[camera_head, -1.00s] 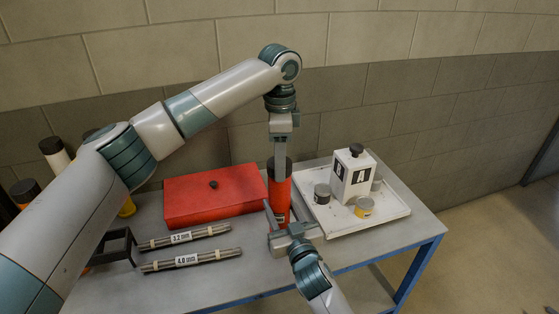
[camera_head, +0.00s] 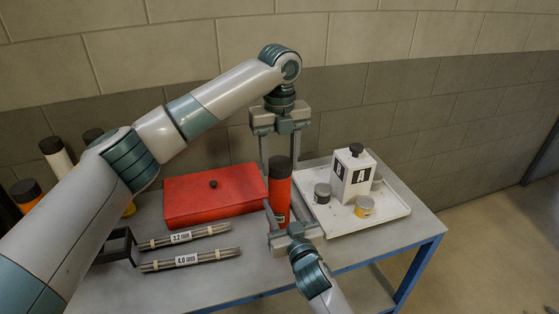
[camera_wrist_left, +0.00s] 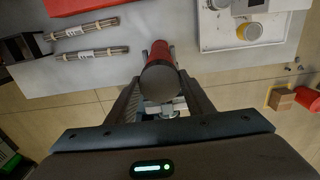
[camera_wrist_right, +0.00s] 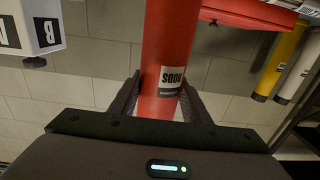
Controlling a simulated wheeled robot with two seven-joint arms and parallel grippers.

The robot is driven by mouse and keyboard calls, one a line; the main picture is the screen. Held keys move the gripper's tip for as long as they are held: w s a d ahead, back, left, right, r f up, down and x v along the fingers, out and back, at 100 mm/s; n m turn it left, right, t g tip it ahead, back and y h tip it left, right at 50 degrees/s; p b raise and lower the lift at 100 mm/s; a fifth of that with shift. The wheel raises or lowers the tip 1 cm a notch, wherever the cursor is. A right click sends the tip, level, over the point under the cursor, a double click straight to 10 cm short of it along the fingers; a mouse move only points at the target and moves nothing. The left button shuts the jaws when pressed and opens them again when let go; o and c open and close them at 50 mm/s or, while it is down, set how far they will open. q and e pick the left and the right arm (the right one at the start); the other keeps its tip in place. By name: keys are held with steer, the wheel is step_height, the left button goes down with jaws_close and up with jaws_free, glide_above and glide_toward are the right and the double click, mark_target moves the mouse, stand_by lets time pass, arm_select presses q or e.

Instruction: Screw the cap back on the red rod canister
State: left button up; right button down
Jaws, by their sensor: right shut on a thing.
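The red rod canister (camera_head: 280,200) stands upright on the table, with its dark cap (camera_head: 280,167) sitting on top. Whether the cap is threaded tight cannot be told. My left gripper (camera_head: 280,156) points down from above, open, its fingers on either side of the cap. In the left wrist view the round cap top (camera_wrist_left: 160,80) lies between the spread fingers, with gaps at both sides. My right gripper (camera_head: 284,217) is shut on the canister body below the cap. In the right wrist view its fingers press the red body (camera_wrist_right: 168,50) around the "RODS" label.
A red box (camera_head: 215,195) stands left of the canister, with two rod bundles (camera_head: 186,237) in front. A white tray (camera_head: 390,214) with a lettered block and small tins is to the right. More capped canisters (camera_head: 55,155) stand at far left.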

arm_select(q)
steer(key=o, duration=0.5)
step_height(320, 180, up, 12)
steer(key=shift+r, duration=0.1)
stand_by(0.5)
arm_select(e)
steer(key=c, duration=0.9)
jaws_free()
steer(key=shift+s, duration=0.15)
